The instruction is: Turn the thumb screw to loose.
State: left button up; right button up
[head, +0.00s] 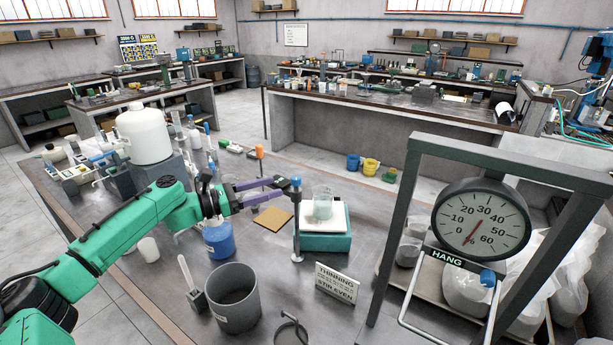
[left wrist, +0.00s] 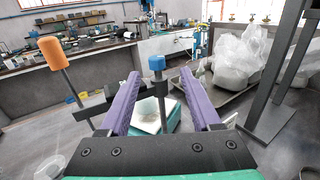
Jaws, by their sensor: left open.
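A blue knob (head: 296,181), which looks like the thumb screw, tops an upright post (head: 297,225) with a dark crossbar near its top. In the left wrist view the blue knob (left wrist: 157,63) appears between the purple fingertips. My left gripper (head: 279,188) is open, its fingers pointing at the knob from the left. I cannot tell whether either finger touches it. The open fingers also show in the left wrist view (left wrist: 160,76). Whether the screw is tight or loose cannot be seen. My right gripper is out of view.
A beaker (head: 323,202) stands on a teal-based balance (head: 326,242) just right of the post. An orange-topped post (head: 259,151) stands behind my gripper.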

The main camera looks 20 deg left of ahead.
aim_at(296, 180)
pick_arm(q)
jog(key=p+x, duration=0.4)
jog(key=x, duration=0.7)
jog(key=shift+w+f, duration=0.35)
jog(key=shift+w, duration=0.1)
grip_shut()
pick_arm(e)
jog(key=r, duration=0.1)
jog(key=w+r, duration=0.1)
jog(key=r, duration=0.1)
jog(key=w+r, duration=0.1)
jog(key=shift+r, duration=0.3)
